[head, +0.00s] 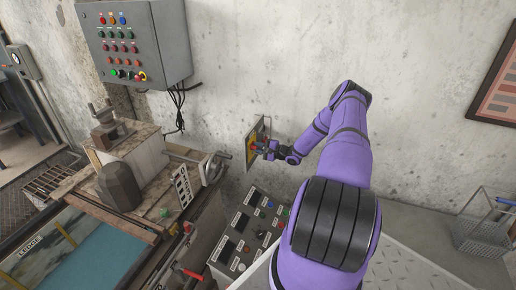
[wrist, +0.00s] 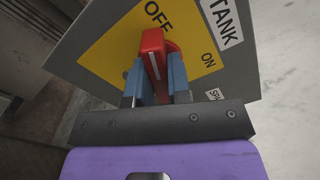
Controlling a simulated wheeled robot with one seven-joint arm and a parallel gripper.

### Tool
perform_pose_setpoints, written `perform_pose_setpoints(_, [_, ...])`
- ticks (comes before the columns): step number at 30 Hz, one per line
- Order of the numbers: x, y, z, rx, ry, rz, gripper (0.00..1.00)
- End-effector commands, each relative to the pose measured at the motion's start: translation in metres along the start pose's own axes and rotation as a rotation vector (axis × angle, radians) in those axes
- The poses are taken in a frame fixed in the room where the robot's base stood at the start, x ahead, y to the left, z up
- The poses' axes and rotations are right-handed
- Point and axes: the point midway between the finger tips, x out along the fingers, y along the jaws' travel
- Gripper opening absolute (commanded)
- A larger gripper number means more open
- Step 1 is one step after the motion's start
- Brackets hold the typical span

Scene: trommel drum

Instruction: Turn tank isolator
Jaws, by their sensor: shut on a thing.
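The tank isolator is a grey box (wrist: 100,35) on the wall with a yellow plate (wrist: 115,57), a red knob (wrist: 152,50) and the words OFF, ON and TANK. In the wrist view the knob's white line points up, slightly left, near OFF; ON is to the right. My gripper (wrist: 158,82) is shut on the red knob, one blue finger on each side. The knob's lower part is hidden between the fingers. In the head view my gripper (head: 261,149) reaches the isolator (head: 252,142) on the wall, and it covers part of the plate.
A grey control panel (head: 135,45) with several buttons hangs at the upper left. A sloped console (head: 245,235) stands below the isolator. A machine with a water tank (head: 100,262) is at the left. A wire basket (head: 485,232) is at the right.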

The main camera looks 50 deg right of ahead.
Motion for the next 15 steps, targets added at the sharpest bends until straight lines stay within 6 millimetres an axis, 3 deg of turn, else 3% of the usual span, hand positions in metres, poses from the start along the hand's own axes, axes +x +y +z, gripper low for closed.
perform_pose_setpoints(15, [-0.0010, 0.0013, -0.0003, -0.368, 0.001, 0.001, 0.00])
